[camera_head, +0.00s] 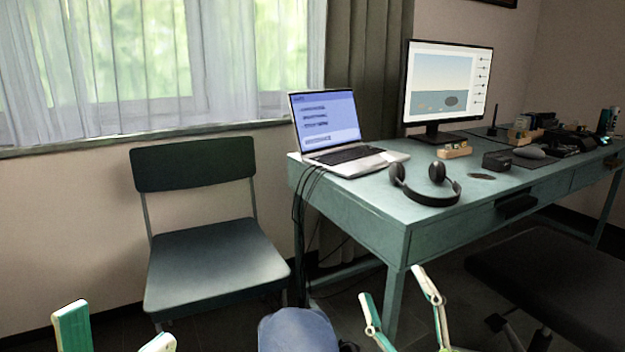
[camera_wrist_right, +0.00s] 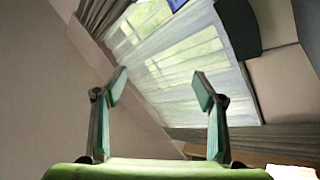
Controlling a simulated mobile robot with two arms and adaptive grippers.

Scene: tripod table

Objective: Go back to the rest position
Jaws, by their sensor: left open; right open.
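My left gripper (camera_head: 115,326) is at the bottom left of the head view, its two green and white fingers apart and nothing between them. It is in front of and below the chair. My right gripper (camera_head: 392,284) is at the bottom centre right, in front of the desk's near leg in the picture, with its fingers spread and empty. In the right wrist view my right gripper (camera_wrist_right: 160,88) also shows open, with only the distant window and wall behind the gap. Most of both arms is out of view.
A green desk (camera_head: 368,194) holds a laptop (camera_head: 345,155), headphones (camera_head: 428,195), a monitor (camera_head: 440,85) and several small items. A dark green chair (camera_head: 212,262) stands left of it. A blue rounded object (camera_head: 297,330) is at the bottom centre. A dark seat (camera_head: 550,275) is at the right.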

